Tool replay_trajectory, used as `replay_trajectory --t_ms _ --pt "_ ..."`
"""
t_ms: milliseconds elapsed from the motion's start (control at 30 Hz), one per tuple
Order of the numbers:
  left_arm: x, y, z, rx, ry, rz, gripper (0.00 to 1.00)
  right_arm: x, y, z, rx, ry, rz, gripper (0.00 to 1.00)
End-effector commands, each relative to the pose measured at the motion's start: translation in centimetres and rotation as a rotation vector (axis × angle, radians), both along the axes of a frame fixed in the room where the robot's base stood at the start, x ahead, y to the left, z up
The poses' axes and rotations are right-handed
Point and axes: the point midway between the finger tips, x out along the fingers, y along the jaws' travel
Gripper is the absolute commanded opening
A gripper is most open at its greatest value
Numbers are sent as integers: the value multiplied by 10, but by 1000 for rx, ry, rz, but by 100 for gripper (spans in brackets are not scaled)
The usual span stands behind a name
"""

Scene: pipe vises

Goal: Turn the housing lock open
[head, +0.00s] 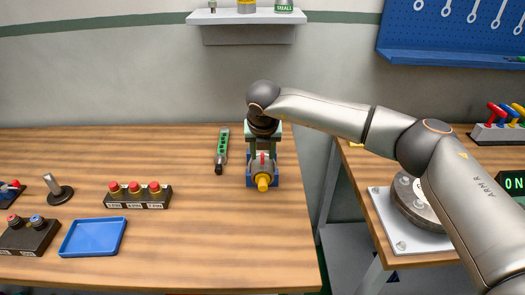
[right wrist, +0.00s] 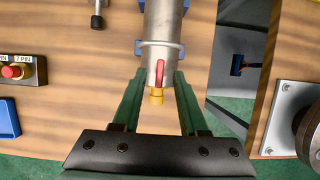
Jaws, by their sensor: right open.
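The housing is a grey metal cylinder (right wrist: 163,28) with a small red lever (right wrist: 160,70) on top, which I take for the lock, and a yellow end piece (right wrist: 157,97). In the head view the red lever (head: 262,157) and yellow end (head: 263,182) face the front, and the housing sits in a blue vise (head: 249,179) on the table. My right gripper (right wrist: 159,76) is open, its green fingers on either side of the lever end. I cannot tell whether they touch the housing. The gripper and wrist hide the housing's back in the head view. My left gripper is not in view.
A green tool (head: 221,150) lies left of the vise. A box with red buttons (head: 137,195), a blue tray (head: 93,237) and other fixtures stand farther left. The wooden table (head: 200,255) is clear in front. A gap separates it from the right table, which bears a round flange (head: 415,205).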

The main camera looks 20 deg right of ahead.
Motion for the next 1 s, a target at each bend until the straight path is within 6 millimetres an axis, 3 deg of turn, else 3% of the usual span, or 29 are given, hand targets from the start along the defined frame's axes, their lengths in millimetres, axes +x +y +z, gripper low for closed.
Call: replay_trajectory --t_ms 367,733,1000 --pt "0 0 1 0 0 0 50 2 -1 -6 0 0 1 41" --pt "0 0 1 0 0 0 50 2 0 -5 1 0 1 0" --pt "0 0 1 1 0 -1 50 2 -1 -5 0 0 1 0"
